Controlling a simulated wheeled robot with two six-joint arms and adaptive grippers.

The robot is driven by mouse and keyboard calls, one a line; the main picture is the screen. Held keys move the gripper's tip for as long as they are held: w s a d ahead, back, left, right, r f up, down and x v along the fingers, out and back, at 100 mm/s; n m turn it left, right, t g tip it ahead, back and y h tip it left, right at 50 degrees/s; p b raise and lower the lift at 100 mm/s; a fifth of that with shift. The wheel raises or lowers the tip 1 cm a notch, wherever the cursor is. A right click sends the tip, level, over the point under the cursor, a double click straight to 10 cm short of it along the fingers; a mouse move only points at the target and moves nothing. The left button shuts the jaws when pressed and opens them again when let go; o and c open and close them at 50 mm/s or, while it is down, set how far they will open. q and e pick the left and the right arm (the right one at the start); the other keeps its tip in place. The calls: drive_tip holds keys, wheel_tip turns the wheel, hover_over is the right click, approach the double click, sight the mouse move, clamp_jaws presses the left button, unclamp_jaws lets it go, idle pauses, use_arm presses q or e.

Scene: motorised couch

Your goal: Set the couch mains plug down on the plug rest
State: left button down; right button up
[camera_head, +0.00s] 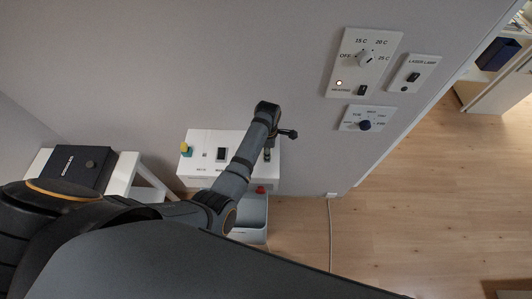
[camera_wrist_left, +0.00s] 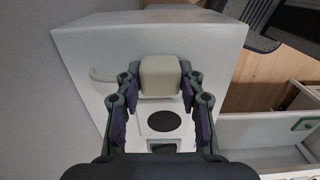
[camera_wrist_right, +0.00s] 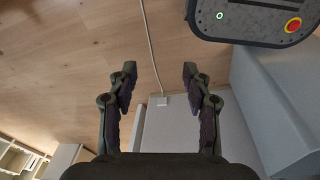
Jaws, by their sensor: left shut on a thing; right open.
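The cream mains plug (camera_wrist_left: 160,75) is between the fingertips of my left gripper (camera_wrist_left: 159,78) in the left wrist view. A pale curved cord piece shows left of it. My left gripper is shut on the plug, over the white wall unit (camera_wrist_left: 82,45). Below the plug is a white plate with a dark round disc (camera_wrist_left: 164,121); I cannot tell whether this is the plug rest, or whether the plug touches anything. In the head view the arm hides part of the wall unit (camera_head: 202,172). My right gripper (camera_wrist_right: 159,77) is open and empty, above the floor.
Wall panels with knobs and switches (camera_head: 365,62) are at upper right. A grey bin (camera_head: 248,222) is below the wall unit. A dark box (camera_head: 78,167) stands on a white stand at left. A cord (camera_head: 330,235) runs along the floor from a wall fitting (camera_wrist_right: 163,101).

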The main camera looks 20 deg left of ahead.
use_arm(q)
drive_tip(key=shift+s+d+r, duration=0.1)
drive_tip(key=shift+s+r, duration=0.05)
drive_tip(key=shift+s, duration=0.05)
drive_tip(key=shift+s+d, duration=0.1)
drive_tip(key=shift+d, duration=0.1)
drive_tip(key=c, duration=1.1)
unclamp_jaws()
drive_tip(key=shift+c, duration=0.2)
drive_tip(key=shift+o, duration=1.1)
drive_tip(key=shift+f, duration=0.2)
use_arm(e)
drive_tip(key=s+d, duration=0.2)
drive_tip(key=s, duration=0.2)
use_arm(q)
drive_tip(key=shift+o, duration=0.5)
drive_tip(key=shift+a, duration=0.15)
drive_tip(key=shift+r, duration=0.15)
wheel_tip(320, 180, up, 8)
drive_tip(key=p, duration=0.8)
drive_tip(key=shift+r, duration=2.1)
use_arm(e)
wheel_tip(320, 180, up, 8)
drive_tip(key=w, duration=0.1)
drive_tip(key=shift+w+a+f, duration=0.15)
drive_tip(key=shift+w+f, duration=0.05)
drive_tip(key=shift+f, duration=0.05)
